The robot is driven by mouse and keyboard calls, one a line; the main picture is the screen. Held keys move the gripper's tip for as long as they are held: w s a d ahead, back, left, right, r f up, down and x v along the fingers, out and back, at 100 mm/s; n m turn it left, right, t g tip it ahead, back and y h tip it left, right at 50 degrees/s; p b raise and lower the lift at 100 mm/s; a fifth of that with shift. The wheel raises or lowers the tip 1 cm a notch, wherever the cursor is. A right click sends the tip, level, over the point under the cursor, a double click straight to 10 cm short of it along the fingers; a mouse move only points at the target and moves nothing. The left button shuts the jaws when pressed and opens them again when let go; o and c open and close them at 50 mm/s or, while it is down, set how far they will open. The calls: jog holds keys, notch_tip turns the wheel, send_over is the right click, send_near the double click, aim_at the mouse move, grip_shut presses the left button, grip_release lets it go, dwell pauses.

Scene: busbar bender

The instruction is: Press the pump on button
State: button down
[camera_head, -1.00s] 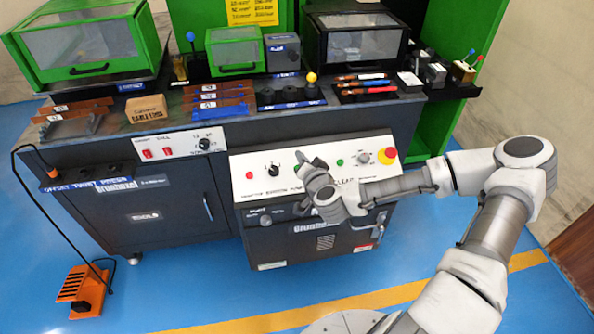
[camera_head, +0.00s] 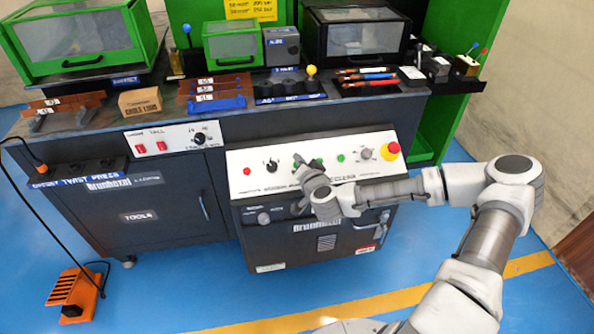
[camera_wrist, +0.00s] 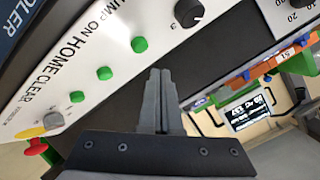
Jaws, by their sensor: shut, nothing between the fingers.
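The white control panel (camera_head: 258,182) slopes along the front of the machine. In the wrist view the first green button (camera_wrist: 139,44) lies by the partly cut-off "PUMP ON" label. Two more green buttons, beside "HOME" (camera_wrist: 104,73) and "CLEAR" (camera_wrist: 77,97), follow down-left. My gripper (camera_wrist: 160,74) is shut and empty; its fingertips appear just below and right of the pump on button in that view. Contact cannot be told. In the head view my gripper (camera_head: 302,168) is in front of the panel's middle and partly hides the green buttons and lettering.
A black knob (camera_wrist: 188,12) is beside the pump on button. A grey knob (camera_head: 366,153) and a red emergency stop (camera_head: 391,149) on yellow are at the panel's right end. A red button (camera_head: 247,170) is at its left end. The bench top (camera_head: 110,115) above holds boxes and tools.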

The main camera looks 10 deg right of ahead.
jog(key=shift+w+f+b, duration=0.4)
jog(key=shift+w+f, duration=0.1)
jog(key=shift+f, duration=0.4)
dwell(1.4)
jog(key=shift+w+f, duration=0.15)
jog(key=shift+f, duration=0.25)
jog(key=shift+w+f+b, duration=0.25)
jog(key=shift+f+b, duration=0.25)
dwell(0.6)
jog(key=shift+r, duration=0.1)
jog(key=shift+s+r+p, duration=0.45)
jog(key=shift+r+p, duration=0.35)
jog(key=r+p, duration=0.1)
jog(key=s+r+p, duration=0.1)
jog(key=r, duration=0.1)
jog(key=s+r+p, duration=0.1)
jog(key=p, duration=0.1)
jog(key=shift+s+r, duration=0.1)
jog(key=shift+r, duration=0.1)
